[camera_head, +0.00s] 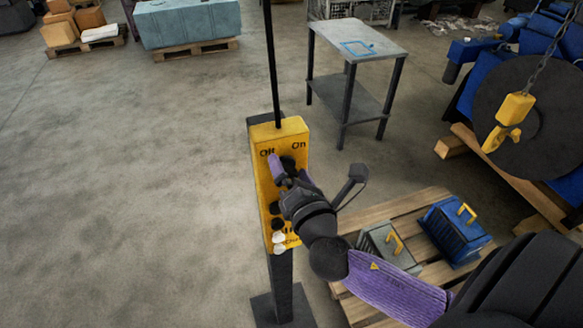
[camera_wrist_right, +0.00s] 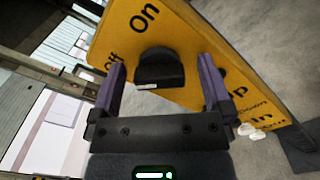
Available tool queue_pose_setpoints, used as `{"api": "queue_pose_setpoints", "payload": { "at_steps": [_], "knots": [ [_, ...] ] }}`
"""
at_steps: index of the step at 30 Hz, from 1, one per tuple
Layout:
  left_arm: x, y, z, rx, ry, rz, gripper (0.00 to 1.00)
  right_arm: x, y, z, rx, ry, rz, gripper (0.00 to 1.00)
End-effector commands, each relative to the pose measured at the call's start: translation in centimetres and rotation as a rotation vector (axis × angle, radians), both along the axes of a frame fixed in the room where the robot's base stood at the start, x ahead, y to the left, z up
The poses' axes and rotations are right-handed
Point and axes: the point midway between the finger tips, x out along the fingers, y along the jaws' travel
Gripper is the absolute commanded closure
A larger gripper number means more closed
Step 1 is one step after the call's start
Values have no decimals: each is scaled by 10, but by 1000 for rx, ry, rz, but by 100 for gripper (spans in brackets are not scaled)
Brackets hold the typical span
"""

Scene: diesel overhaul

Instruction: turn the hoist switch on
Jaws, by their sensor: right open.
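The hoist switch is a black rotary knob (camera_wrist_right: 160,68) on a yellow control box (camera_head: 265,200). The labels "Off" and "On" stand at the top of the box's face. A small white mark shows on the knob's lower edge in the wrist view; which label it points to is unclear. My right gripper (camera_head: 287,171) is at the upper part of the box and hides some of the knob in the head view. Its purple fingers are open, one on each side of the knob. Contact cannot be told. My left gripper is not in view.
The box stands on a dark post with a black pole above. Lower buttons (camera_head: 278,238) sit below my gripper. A pallet (camera_head: 428,198) with blue and grey parts is at the right. A yellow hoist hook (camera_head: 510,115) hangs on a chain. A grey table (camera_head: 358,40) stands behind.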

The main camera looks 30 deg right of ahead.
Motion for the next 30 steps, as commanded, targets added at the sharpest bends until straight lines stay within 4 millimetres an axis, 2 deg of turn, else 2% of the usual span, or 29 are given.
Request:
{"api": "queue_pose_setpoints", "payload": {
  "at_steps": [4, 15, 17, 23, 30],
  "knots": [
    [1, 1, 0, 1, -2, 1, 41, 0, 0, 0, 0, 0, 0, 2],
    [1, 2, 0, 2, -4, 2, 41, 0, 0, 0, 0, 1, -1, 80],
    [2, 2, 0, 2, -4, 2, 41, -1, 0, 0, 0, 1, -1, 91],
    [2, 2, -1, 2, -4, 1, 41, -1, 0, -1, 15, -2, -1, 91],
    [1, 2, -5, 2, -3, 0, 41, -1, 0, -2, 123, -30, -2, 91]
  ]
}}
